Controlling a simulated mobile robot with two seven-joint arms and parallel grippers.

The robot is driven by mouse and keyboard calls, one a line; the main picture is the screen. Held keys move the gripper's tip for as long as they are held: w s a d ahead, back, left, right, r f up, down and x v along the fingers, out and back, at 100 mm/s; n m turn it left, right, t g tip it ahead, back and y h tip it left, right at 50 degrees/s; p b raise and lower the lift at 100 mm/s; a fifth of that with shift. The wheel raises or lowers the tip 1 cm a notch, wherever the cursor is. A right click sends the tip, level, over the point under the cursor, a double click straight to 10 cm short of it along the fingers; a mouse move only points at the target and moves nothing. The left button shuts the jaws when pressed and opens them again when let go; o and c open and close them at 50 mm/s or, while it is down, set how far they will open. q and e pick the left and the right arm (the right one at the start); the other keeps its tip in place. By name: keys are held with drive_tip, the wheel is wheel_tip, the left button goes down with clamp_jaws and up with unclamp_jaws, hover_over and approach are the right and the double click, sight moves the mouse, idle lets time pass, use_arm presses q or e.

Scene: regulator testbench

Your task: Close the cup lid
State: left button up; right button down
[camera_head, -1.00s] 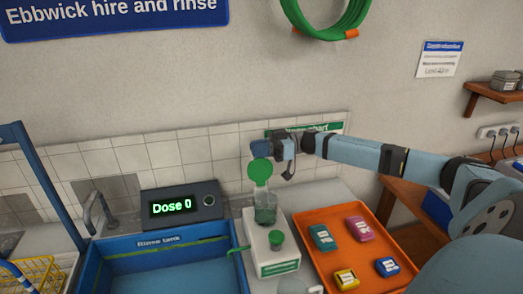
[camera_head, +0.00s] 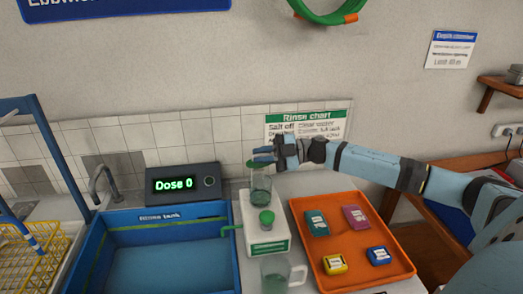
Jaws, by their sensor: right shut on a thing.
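A clear cup (camera_head: 261,188) with green contents stands upright on a white device (camera_head: 265,238). My left gripper is not in view.
A handled clear mug (camera_head: 277,275) stands in front of the device. An orange tray (camera_head: 345,227) with several coloured packs is at the right. A blue rinse tank (camera_head: 165,268) is at the left. A dose display (camera_head: 183,184) stands behind the tank.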

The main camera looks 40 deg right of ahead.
drive_tip(key=s+f+n+b, duration=0.1)
drive_tip(key=f+n+b, duration=0.1)
drive_tip(key=n, duration=0.1)
drive_tip(key=s+a+f+n+b, duration=0.1)
drive_tip(key=f+n+b, duration=0.2)
drive_tip(key=s+a+f+n+b, duration=0.1)
drive_tip(key=s+f+n+b, duration=0.1)
drive_tip(key=f+n, duration=0.1)
drive_tip(key=shift+f+b, duration=0.2)
drive_tip(key=shift+b, duration=0.15)
drive_tip(key=shift+f+b, duration=0.35)
drive_tip(key=shift+f, duration=0.25)
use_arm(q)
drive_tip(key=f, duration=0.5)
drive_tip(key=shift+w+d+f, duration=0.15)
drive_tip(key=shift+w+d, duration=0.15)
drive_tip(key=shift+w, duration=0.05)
use_arm(e)
drive_tip(key=shift+a, duration=0.1)
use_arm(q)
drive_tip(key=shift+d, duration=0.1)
use_arm(e)
drive_tip(key=shift+f, duration=0.1)
drive_tip(key=c, duration=1.3)
unclamp_jaws()
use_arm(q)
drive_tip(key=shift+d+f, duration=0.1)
use_arm(e)
drive_tip(key=shift+o, duration=0.6)
